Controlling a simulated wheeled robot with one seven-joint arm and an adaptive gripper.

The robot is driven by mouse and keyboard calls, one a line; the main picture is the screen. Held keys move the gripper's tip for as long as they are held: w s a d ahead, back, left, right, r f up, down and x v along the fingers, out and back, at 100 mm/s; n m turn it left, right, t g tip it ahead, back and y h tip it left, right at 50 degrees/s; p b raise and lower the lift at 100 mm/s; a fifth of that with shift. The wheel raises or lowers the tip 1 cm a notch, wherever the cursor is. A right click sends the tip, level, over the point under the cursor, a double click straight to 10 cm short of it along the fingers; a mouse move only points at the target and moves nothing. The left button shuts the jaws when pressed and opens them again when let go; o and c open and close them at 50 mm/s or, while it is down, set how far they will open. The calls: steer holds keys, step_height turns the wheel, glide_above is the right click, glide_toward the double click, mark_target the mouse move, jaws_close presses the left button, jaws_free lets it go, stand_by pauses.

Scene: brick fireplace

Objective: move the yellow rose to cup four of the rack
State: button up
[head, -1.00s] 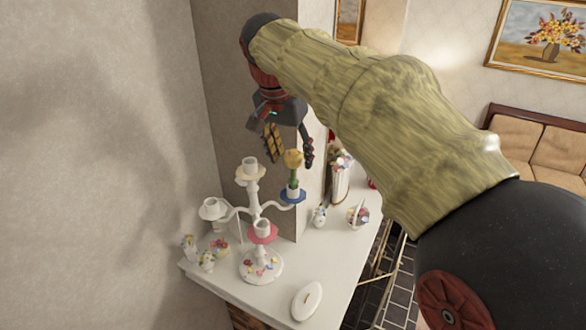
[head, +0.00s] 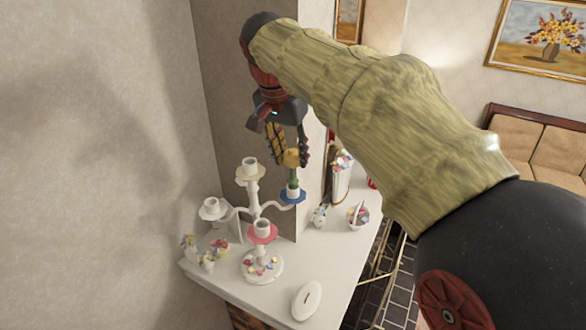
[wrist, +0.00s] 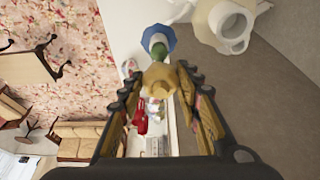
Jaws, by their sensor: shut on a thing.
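The yellow rose (head: 292,158) stands upright with its green stem in the cup with the blue collar (head: 293,197), on the right arm of the white rack (head: 254,196). My gripper (head: 290,152) points down from above, its fingers closed on the rose's head. In the wrist view the rose (wrist: 159,79) sits between the fingertips (wrist: 158,84), with the blue collar (wrist: 158,38) beyond it. The rack's other cups have a cream collar (head: 250,174), a white collar (head: 211,209) and a pink collar (head: 263,233); they look empty. I see no numbers on the cups.
The rack stands on a white mantel (head: 310,254) near the wall corner. Small flowered ornaments (head: 199,250) are at its left, and a white oval dish (head: 306,300) is at the front. A flowered basket (head: 359,214) and a tall vase (head: 340,176) are at the right.

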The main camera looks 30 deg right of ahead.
steer(key=shift+r+p, duration=1.15)
steer(key=shift+r, duration=0.45)
steer(key=shift+r+p, duration=0.5)
steer(key=shift+r, duration=0.15)
